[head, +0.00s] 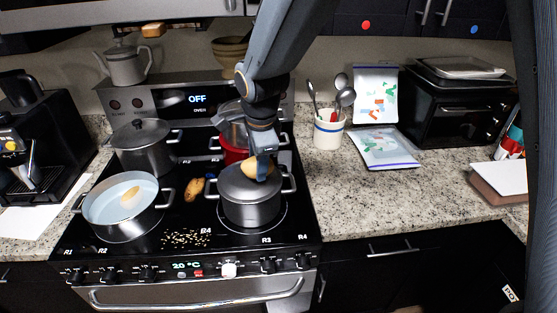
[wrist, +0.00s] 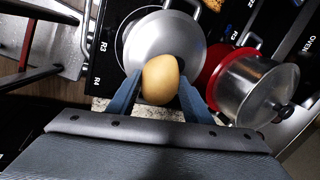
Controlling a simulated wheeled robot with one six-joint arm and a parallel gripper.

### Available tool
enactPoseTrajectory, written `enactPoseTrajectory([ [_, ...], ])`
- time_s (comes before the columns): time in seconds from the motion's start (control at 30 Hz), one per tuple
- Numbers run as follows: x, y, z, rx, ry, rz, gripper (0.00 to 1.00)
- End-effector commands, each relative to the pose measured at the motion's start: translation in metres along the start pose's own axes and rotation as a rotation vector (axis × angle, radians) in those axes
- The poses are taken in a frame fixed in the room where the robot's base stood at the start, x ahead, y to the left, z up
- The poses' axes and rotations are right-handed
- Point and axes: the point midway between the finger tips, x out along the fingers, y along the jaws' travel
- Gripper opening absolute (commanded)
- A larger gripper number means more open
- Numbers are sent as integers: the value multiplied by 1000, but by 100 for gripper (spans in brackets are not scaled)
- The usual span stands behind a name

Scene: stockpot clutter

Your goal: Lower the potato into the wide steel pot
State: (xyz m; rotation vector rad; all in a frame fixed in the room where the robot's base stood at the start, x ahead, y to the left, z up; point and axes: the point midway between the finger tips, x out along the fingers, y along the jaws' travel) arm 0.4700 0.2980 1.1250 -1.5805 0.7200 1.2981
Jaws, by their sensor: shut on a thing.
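My gripper (head: 264,166) is shut on a tan potato (head: 251,168), above the lidded dark grey pot (head: 250,203) on the front right of the stove. In the wrist view the potato (wrist: 160,80) sits between the two blue fingers (wrist: 160,92), with that pot's lid (wrist: 168,35) behind it. The potato hides part of the lid, and I cannot tell the gap between them. A wide, open steel pot (head: 122,226) stands at the front left of the stove, with a pale inside and a small yellowish piece in it.
Another potato-like item (head: 194,188) lies on the stovetop between the front pots. Small pale bits (head: 185,238) are scattered in front of it. A lidded pot (head: 144,150) and a red pot (head: 233,148) stand behind. The counter (head: 375,205) at right has free room.

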Motion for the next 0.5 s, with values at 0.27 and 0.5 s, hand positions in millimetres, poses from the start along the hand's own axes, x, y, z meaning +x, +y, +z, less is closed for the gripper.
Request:
enactPoseTrajectory([
  [0.27, 3, -10, 51, -4, -2, -1, 19],
  [0.5, 5, -18, 93, -3, -1, -1, 19],
])
